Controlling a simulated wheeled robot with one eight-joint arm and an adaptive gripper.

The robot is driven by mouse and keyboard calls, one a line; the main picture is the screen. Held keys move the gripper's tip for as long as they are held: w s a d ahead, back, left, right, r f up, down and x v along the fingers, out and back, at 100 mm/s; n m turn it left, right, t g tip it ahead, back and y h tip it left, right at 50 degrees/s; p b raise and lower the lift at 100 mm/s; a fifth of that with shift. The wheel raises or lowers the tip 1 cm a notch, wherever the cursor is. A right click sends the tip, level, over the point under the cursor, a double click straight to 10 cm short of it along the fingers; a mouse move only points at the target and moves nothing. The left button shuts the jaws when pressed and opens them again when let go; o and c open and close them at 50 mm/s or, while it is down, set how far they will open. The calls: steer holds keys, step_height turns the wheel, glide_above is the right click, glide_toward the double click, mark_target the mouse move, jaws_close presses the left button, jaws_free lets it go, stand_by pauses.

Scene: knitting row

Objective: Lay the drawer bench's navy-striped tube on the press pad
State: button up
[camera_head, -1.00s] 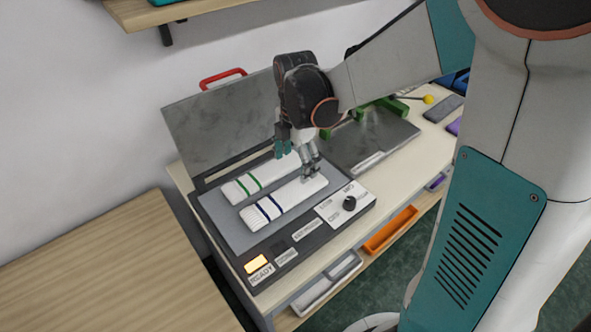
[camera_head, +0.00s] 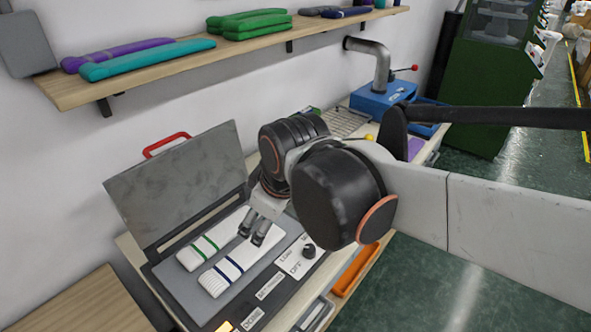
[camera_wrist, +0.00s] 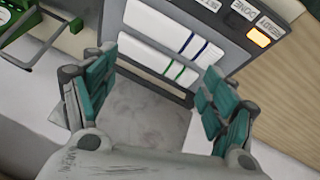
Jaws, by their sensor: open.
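The white navy-striped tube (camera_head: 222,278) lies flat on the grey press pad (camera_head: 184,292), beside a white green-striped tube (camera_head: 196,254). Both tubes also show in the wrist view, the navy-striped one (camera_wrist: 165,20) farther from my gripper and the green-striped one (camera_wrist: 150,54) nearer. My gripper (camera_head: 252,231) is over the right end of the tubes in the head view, and hides part of them. Its teal-padded fingers (camera_wrist: 155,82) are spread apart with nothing between them in the wrist view. The press's grey lid (camera_head: 180,180) stands raised behind the pad.
A control panel with a black knob (camera_head: 309,250) fronts the pad. A wall shelf (camera_head: 150,76) with several folded tubes hangs above. An orange tray (camera_head: 356,268) sits below the bench edge. A blue machine (camera_head: 385,103) stands farther along.

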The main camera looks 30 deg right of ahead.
steer(key=s+m+t, duration=0.1)
steer(key=s+m, duration=0.1)
steer(key=m, duration=0.1)
steer(key=s+m+t, duration=0.1)
steer(key=s+m, duration=0.1)
steer(key=m, duration=0.1)
steer(key=shift+r, duration=0.2)
steer(key=shift+f, duration=0.2)
